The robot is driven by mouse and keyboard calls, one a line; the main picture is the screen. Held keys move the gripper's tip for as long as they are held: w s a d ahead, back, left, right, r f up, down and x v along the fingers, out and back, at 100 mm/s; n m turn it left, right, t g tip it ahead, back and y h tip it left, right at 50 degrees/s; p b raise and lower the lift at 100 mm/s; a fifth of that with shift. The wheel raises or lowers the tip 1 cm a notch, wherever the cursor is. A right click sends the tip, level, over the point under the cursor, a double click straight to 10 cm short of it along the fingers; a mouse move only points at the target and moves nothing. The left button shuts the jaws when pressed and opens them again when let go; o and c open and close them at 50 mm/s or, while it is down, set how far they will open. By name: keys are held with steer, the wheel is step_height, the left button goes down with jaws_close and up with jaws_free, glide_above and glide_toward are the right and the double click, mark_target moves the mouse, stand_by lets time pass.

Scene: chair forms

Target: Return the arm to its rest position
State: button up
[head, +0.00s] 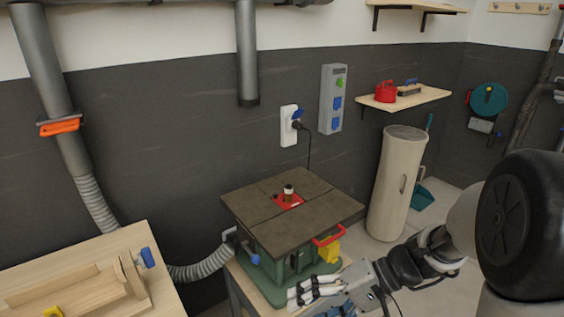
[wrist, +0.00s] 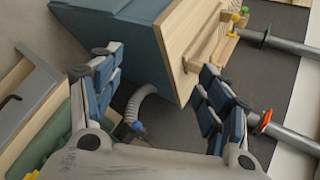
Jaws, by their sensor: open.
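My gripper (head: 318,290) is in the lower middle of the head view, in front of the green router table base. Its two fingers stand apart in the wrist view (wrist: 160,95), with nothing held between them. My arm reaches in from the right side of the head view. The router table (head: 325,205) has a dark square top with a red insert and a small bottle-like item on it. Its green base (head: 272,268) is partly hidden by my gripper and arm.
A wooden workbench (head: 165,295) stands at lower left, with a grey hose (head: 200,270) running beside it. A beige cylindrical bin (head: 398,190) stands behind the router table.

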steer(key=s+d+r+t+h, duration=0.2)
steer(key=s+d+r+h, duration=0.2)
steer(key=s, duration=0.3)
steer(key=s+d+r+t+h, duration=0.3)
steer(key=s+d+r+h, duration=0.1)
steer(key=s+r+h, duration=0.1)
steer(key=shift+s+n+h, duration=0.4)
steer(key=shift+s+h, duration=0.5)
steer(key=shift+s, duration=0.1)
